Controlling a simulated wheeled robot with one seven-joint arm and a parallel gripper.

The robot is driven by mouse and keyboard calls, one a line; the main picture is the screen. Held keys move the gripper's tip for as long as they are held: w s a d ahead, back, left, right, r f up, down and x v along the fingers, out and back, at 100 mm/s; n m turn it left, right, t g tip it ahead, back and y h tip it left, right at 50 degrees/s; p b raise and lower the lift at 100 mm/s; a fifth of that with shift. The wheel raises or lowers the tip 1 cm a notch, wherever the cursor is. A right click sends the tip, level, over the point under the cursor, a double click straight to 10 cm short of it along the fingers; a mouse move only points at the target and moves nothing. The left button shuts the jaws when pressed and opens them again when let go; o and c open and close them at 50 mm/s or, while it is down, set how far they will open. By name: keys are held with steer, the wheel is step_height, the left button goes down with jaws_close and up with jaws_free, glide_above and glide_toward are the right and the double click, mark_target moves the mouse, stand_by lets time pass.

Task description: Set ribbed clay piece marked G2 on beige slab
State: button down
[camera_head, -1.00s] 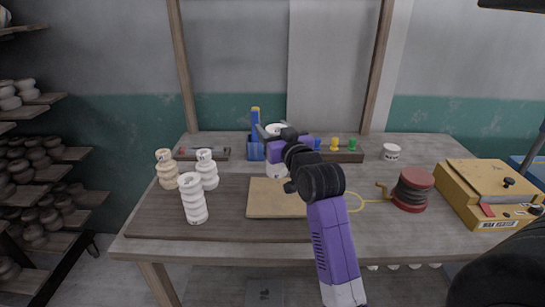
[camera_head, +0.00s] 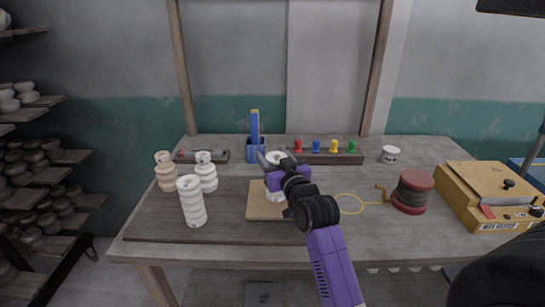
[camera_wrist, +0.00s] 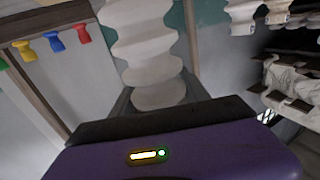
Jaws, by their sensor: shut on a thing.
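My gripper (camera_head: 272,161) is shut on a white ribbed clay piece (camera_head: 273,188), which stands about upright at the beige slab (camera_head: 258,211). My gripper and wrist hide part of the piece in the head view. In the wrist view, the ribbed piece (camera_wrist: 146,50) sits between the fingers. The piece's lower end overlaps the slab in the head view; I cannot tell whether it touches. No G2 mark is readable on it.
Three other ribbed pieces (camera_head: 192,203) stand on the dark board (camera_head: 150,222) at left. A blue holder (camera_head: 255,150) and a rack of coloured tools (camera_head: 325,157) are behind. A red-topped spool (camera_head: 413,190) and yellow box (camera_head: 490,195) stand at right.

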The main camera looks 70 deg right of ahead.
steer(key=c, duration=0.5)
jaws_free()
steer(key=shift+f, duration=0.15)
steer(key=shift+r, duration=0.2)
steer(key=b+v, duration=0.1)
steer(key=v, duration=1.1)
